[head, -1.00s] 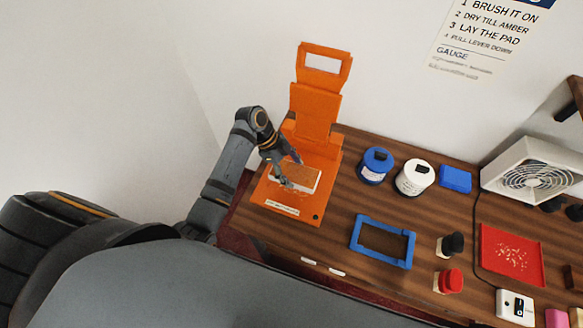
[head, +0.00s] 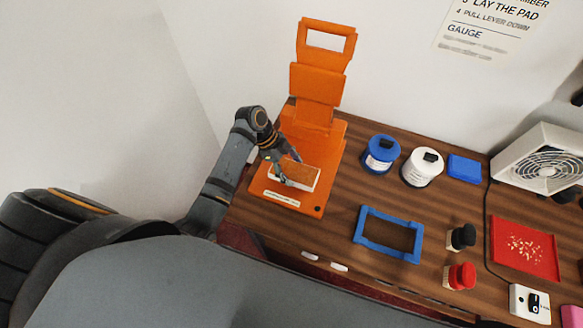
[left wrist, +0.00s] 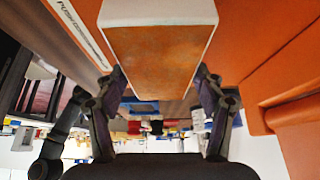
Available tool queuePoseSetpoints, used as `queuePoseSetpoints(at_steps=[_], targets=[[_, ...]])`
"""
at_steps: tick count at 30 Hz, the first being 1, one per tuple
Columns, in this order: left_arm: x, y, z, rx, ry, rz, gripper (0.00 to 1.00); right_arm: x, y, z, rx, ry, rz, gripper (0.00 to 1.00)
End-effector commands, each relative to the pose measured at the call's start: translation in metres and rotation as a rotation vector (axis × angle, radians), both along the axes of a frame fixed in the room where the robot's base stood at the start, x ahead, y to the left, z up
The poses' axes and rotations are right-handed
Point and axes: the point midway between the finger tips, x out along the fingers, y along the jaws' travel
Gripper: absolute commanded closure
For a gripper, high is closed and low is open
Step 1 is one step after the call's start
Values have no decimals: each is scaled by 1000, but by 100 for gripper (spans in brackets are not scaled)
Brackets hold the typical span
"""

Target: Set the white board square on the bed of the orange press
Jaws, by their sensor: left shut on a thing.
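The orange press (head: 316,85) stands at the table's left end, its hinged upper part raised and its flat bed (head: 322,192) in front. The white board (head: 313,183) has an orange-brown upper face and is over the bed, edges roughly in line with it. I cannot tell whether it touches the bed. My left gripper (head: 283,172) is shut on the board's near-left part. In the left wrist view the board (left wrist: 155,55) lies between the two fingers (left wrist: 158,76); the gripper hides part of it in the head view. My right gripper is not in view.
A blue frame (head: 389,235) lies to the right of the press. Blue (head: 381,155) and white (head: 422,167) jars, a blue block (head: 464,167), small black-capped (head: 461,237) and red-capped (head: 459,276) bottles, a red tray (head: 524,249) and a white fan (head: 540,165) stand further right.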

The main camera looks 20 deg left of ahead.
Motion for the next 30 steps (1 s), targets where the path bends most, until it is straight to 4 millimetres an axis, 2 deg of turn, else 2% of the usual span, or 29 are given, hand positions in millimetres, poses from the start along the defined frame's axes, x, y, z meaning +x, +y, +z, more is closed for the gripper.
queuePoseSetpoints(at_steps=[18,30], targets=[[0,0,0,0,-1,0,68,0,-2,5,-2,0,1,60],[0,0,-1,0,-1,0,68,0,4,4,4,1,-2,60]])
